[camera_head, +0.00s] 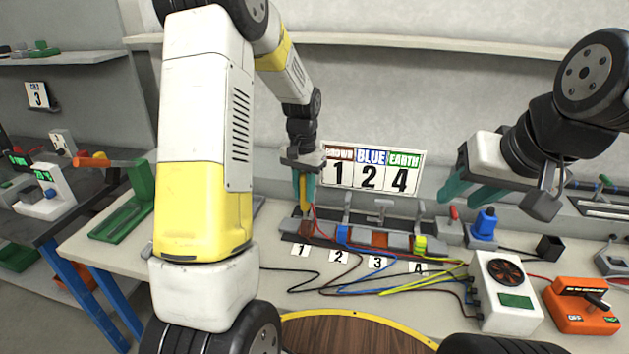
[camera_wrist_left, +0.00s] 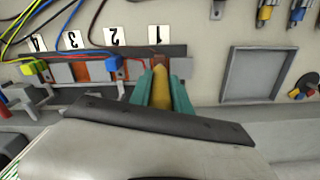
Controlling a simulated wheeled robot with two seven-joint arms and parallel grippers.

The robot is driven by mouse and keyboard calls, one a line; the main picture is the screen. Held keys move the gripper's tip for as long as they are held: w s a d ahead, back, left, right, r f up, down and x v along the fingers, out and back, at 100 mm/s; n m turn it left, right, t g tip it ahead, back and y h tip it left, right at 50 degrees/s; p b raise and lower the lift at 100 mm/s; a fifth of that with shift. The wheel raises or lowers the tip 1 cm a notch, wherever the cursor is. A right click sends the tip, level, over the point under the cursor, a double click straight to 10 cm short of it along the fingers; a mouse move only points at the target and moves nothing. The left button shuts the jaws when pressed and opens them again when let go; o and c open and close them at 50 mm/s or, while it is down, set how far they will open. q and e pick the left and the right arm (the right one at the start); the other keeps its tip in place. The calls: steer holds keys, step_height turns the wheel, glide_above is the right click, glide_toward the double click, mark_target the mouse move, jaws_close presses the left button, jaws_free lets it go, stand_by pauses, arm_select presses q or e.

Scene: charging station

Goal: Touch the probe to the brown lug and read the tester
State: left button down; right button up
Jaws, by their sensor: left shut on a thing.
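My left gripper (camera_head: 304,200) is shut on the yellow probe (camera_wrist_left: 160,88), which points down at the left end of the terminal block (camera_head: 400,240), above label 1 (camera_head: 301,249). In the left wrist view the probe's tip is at or just over a brown piece (camera_wrist_left: 158,62) near label 1; I cannot tell whether they touch. The sign (camera_head: 370,172) pairs brown with 1, blue with 2, earth with 4. A white box with a round black grille and a dark green screen (camera_head: 515,300) stands at right, its reading not legible. My right gripper (camera_head: 474,192) is open and empty.
Blue (camera_head: 342,234) and yellow-green (camera_head: 420,243) lugs sit further along the block. Loose wires cross the bench. An orange switch box (camera_head: 580,308) marked OFF and a blue-topped device (camera_head: 485,224) stand at right. A green stand (camera_head: 128,208) is at left.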

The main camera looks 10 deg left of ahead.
mark_target(304, 175)
arm_select(q)
steer(key=shift+f, duration=0.7)
stand_by(1.0)
steer(key=shift+r, duration=0.15)
steer(key=shift+r, duration=2.95)
